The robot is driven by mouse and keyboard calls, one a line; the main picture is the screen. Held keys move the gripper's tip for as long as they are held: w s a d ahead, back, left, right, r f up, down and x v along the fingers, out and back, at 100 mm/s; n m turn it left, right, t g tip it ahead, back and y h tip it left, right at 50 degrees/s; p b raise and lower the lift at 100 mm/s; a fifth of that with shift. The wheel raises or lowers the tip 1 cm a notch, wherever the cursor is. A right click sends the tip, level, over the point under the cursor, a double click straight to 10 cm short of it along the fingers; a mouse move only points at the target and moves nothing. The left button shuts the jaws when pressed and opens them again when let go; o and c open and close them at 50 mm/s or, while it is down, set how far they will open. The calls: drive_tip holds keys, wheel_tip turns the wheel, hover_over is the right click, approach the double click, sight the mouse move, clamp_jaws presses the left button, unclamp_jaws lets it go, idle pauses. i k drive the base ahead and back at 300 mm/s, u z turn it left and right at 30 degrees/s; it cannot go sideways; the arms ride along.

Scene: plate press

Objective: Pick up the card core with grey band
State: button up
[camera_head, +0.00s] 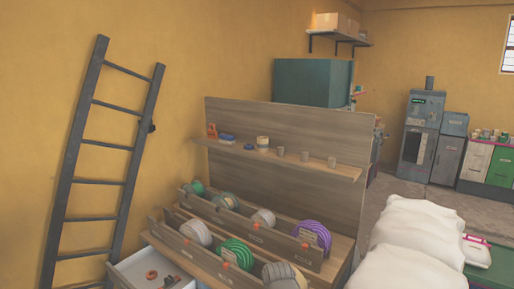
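Several small upright cylinders stand on the narrow shelf (240,152) of a wooden rack. One is a larger pale tan cylinder (263,142) with what looks like a darker band. To its right are three smaller grey-brown cylinders: one (281,153), a second (305,156) and a third (332,162). They are too small here to tell which is the card core with grey band. My gripper is not in view.
Below the shelf, wooden bins (265,237) hold several spools, among them a green one (237,253) and a purple one (314,235). A dark ladder (100,165) leans on the left wall. An open drawer (130,272) juts out lower left. White sacks (415,245) stand at right.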

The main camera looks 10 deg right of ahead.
sight(262, 142)
drive_tip(key=u, duration=0.4)
drive_tip(key=k, duration=0.45)
drive_tip(key=u, duration=0.9)
drive_tip(key=k, duration=0.85)
drive_tip(key=u, duration=0.6)
drive_tip(key=i, duration=1.65)
drive_tip(key=z, duration=0.6)
drive_tip(key=i, duration=0.7)
drive_tip(key=z, duration=0.8)
drive_tip(key=i, duration=0.55)
drive_tip(key=z, duration=0.45)
